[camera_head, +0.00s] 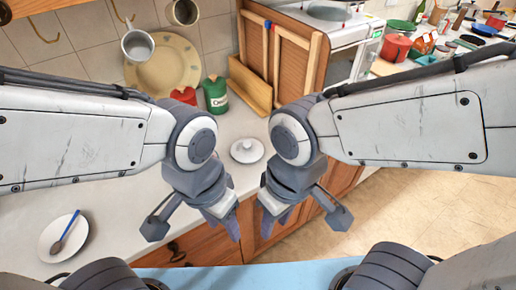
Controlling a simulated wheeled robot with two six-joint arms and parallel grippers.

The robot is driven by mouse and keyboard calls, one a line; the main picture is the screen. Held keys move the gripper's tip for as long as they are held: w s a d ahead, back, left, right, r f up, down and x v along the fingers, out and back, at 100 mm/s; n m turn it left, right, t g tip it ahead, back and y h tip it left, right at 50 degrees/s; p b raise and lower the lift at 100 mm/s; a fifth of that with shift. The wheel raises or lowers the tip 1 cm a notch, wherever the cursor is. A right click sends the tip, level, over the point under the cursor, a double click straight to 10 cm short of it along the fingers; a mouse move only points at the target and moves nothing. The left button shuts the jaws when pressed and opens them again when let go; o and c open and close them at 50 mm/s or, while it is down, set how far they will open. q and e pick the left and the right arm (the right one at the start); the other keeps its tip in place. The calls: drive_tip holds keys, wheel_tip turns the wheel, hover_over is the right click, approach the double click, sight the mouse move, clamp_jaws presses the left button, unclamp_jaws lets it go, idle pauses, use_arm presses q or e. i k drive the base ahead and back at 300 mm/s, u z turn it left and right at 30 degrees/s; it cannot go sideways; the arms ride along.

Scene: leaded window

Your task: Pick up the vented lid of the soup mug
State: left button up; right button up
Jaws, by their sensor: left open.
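A small white round lid (247,150) with a knob on top lies on the pale counter, between my two wrists. I cannot tell whether a mug is under it, and its vent is too small to make out. My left gripper (191,223) is open and empty, nearer to me than the lid and to its left, over the counter's front edge. My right gripper (304,215) is open and empty, nearer to me and to the right of the lid. Neither gripper touches the lid.
A green canister (216,96) and a red object (184,96) stand at the back, before a large yellowish plate (162,70). A wooden frame (280,55) leans at the back. Counter around the lid is clear.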

sight(244, 150)
drive_tip(key=z, duration=2)
drive_tip(key=i, duration=1.35)
drive_tip(key=u, duration=3.55)
